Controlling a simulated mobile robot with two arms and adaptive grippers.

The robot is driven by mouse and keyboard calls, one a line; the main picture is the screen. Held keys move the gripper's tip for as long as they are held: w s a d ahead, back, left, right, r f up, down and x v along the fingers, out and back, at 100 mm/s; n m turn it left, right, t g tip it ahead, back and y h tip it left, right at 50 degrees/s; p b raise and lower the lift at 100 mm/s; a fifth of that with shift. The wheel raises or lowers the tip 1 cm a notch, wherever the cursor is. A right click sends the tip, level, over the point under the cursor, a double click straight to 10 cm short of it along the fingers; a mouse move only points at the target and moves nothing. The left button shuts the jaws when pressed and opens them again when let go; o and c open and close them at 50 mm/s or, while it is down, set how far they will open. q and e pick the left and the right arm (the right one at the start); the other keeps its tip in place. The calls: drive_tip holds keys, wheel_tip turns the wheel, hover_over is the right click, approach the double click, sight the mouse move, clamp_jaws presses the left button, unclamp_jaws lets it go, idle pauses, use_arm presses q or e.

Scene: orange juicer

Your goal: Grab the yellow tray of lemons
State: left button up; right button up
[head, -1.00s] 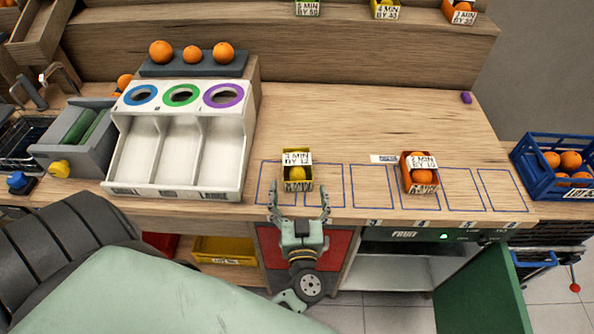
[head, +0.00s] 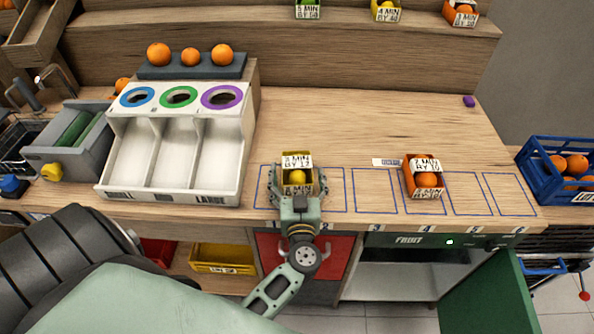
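The small yellow tray (head: 289,172) stands on the counter near its front edge, at the marked outlines. A lemon (head: 297,177) shows inside it, below a white card at its back. My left gripper (head: 297,184) is at the tray, with one finger along its left side and the other along its right side. The fingers are spread about as wide as the tray; whether they press on it is too small to tell. My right gripper is not in view.
An orange tray (head: 424,180) of oranges stands to the right on the counter. A white sorting bin (head: 175,150) is on the left. A blue crate (head: 546,185) of oranges is at the far right. The counter (head: 365,125) behind the trays is clear.

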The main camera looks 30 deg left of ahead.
use_arm(q)
drive_tip(key=c, duration=1.3)
drive_tip(key=shift+c, duration=0.3)
drive_tip(key=shift+r, duration=0.1)
